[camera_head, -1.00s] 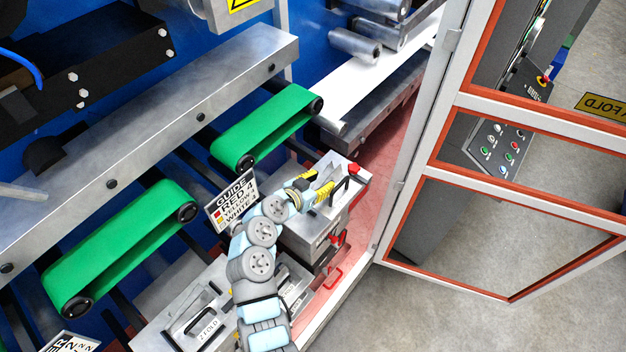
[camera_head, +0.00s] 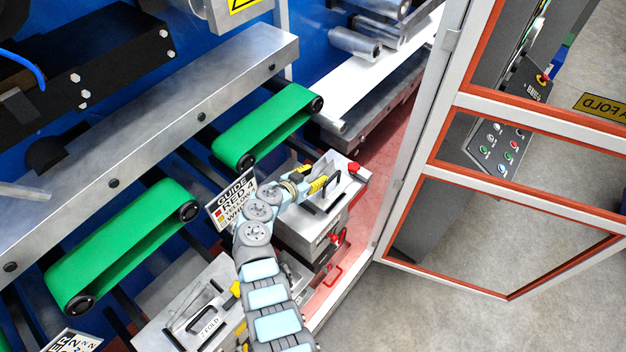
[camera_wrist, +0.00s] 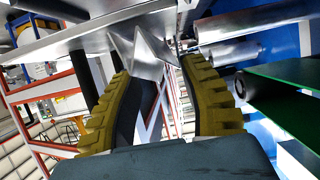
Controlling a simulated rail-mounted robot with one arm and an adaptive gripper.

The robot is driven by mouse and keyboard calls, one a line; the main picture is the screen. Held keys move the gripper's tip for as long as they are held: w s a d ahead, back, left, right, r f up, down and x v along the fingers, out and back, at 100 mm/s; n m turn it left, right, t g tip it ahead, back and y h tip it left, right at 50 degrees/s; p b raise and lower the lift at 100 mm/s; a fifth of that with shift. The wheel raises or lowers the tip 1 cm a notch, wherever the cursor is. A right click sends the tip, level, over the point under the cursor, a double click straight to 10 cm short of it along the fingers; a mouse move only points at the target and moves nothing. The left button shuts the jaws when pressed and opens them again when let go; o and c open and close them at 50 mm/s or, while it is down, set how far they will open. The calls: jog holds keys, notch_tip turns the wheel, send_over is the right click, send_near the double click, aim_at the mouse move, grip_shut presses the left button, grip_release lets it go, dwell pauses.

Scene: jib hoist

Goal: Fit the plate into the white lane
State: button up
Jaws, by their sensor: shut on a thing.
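My gripper (camera_head: 317,185) has yellow padded fingers. In the head view it is beside a metal unit (camera_head: 352,178) with a black handle. In the wrist view my gripper (camera_wrist: 163,80) is shut on a bright bent metal piece, which I take to be the plate (camera_wrist: 149,58). Its full outline is hidden by the fingers. In the head view I cannot make out the plate. A guide sign (camera_head: 232,200) lists red, yellow and white lines; my arm partly covers the lowest. I cannot tell which slot is the white lane.
Green belts (camera_head: 125,245) run on the left and middle. A white web (camera_head: 380,72) lies behind. A metal box (camera_head: 195,305) with a handle and a fold label stands front left. The orange-edged guard door (camera_head: 520,190) stands open at right, over clear floor.

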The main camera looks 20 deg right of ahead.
aim_at(313, 180)
jog(key=shift+w+f, duration=0.55)
jog(key=shift+w, duration=0.05)
jog(key=shift+f, duration=0.1)
jog(key=shift+w+f+b, duration=0.25)
jog(key=shift+w+b, duration=0.05)
jog(key=shift+w, duration=0.05)
jog(key=shift+s+f+b, duration=0.1)
jog(key=shift+f+b, duration=0.5)
jog(key=shift+f, duration=0.8)
jog(key=o, duration=1.2)
jog(key=shift+a+f, duration=0.1)
jog(key=shift+f, duration=0.05)
